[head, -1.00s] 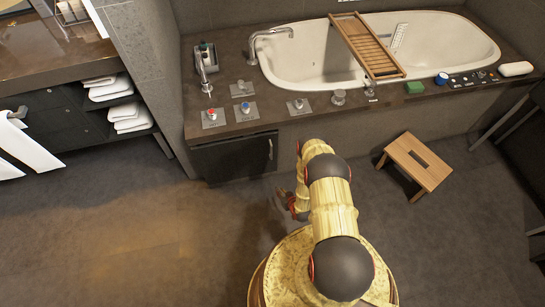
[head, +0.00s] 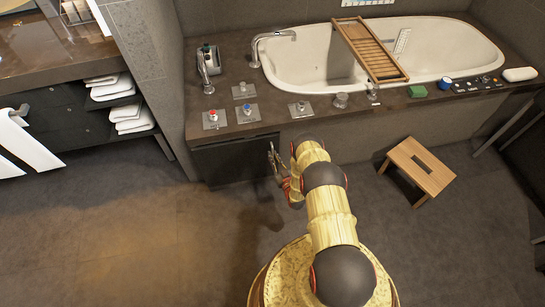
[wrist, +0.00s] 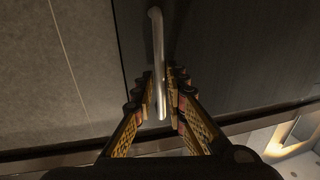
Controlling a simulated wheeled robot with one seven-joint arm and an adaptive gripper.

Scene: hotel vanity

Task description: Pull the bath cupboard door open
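The dark bath cupboard door (head: 232,163) is under the bath deck, below the taps, and looks shut. In the wrist view the door panel (wrist: 225,55) fills the upper right, with its silver bar handle (wrist: 157,50) near the door's edge. My gripper (wrist: 160,98) is open, with one finger on each side of the handle's end. I cannot tell whether either finger touches it. In the head view my gripper (head: 273,160) is at the door's right end and hides most of the handle.
A wooden step stool (head: 418,170) stands on the floor to the right of my arm. The tiled bath panel (wrist: 65,80) adjoins the door. Open shelves with towels (head: 130,118) are at the left. The floor (head: 150,225) in front of the door and to the left is clear.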

